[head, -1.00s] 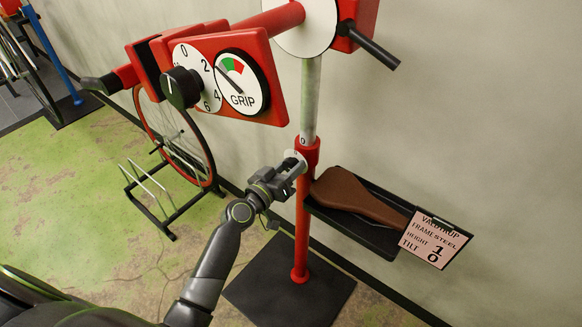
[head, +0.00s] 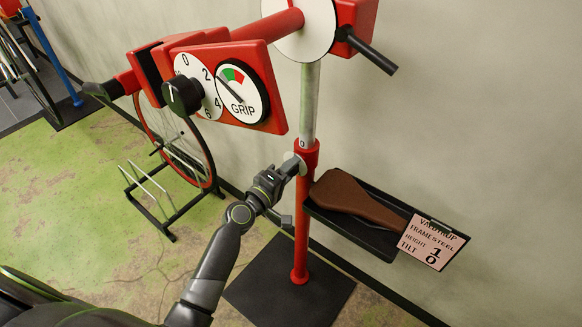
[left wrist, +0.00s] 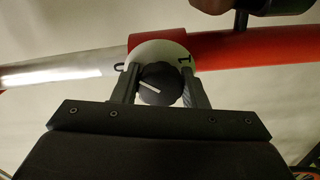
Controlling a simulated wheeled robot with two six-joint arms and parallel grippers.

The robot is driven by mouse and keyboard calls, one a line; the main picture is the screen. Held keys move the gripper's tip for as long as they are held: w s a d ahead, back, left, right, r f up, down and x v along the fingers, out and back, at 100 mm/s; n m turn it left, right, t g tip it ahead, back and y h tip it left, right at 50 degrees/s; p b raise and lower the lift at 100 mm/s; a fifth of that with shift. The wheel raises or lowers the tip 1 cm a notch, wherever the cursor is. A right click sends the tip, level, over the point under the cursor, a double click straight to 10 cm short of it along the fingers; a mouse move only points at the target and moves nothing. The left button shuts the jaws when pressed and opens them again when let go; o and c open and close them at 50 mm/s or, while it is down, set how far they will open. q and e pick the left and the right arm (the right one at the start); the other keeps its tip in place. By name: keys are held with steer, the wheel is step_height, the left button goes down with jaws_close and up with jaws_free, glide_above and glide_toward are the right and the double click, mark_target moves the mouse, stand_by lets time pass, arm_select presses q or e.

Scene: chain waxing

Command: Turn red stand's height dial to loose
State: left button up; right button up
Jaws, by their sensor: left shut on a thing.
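The red stand (head: 301,225) has a red post and a collar (head: 308,150) around its silver upper tube. The height dial (left wrist: 160,86) is a black knob with a white pointer line, on a white round plate (left wrist: 160,51). The plate bears a 1 at its right and a partly hidden mark at its left. The pointer slants up to the left. My left gripper (head: 291,167) is at the collar. In the left wrist view its fingers (left wrist: 160,82) are on both sides of the knob, shut on it. My right gripper is not in view.
A red clamp head with a GRIP gauge (head: 243,88) is above my left arm. A black tray (head: 382,241) with a brown saddle (head: 352,197) and a card (head: 433,240) sticks out right of the post. A bicycle wheel (head: 178,150) stands at the left.

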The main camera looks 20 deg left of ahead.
arm_select(q)
steer(key=shift+n+p, duration=0.35)
steer(key=shift+n, duration=1.55)
steer(key=o, duration=1)
steer(key=shift+c, duration=0.2)
steer(key=b+v, duration=0.3)
steer(key=v, duration=1.4)
steer(key=shift+s, duration=0.2)
steer(key=shift+a, duration=0.1)
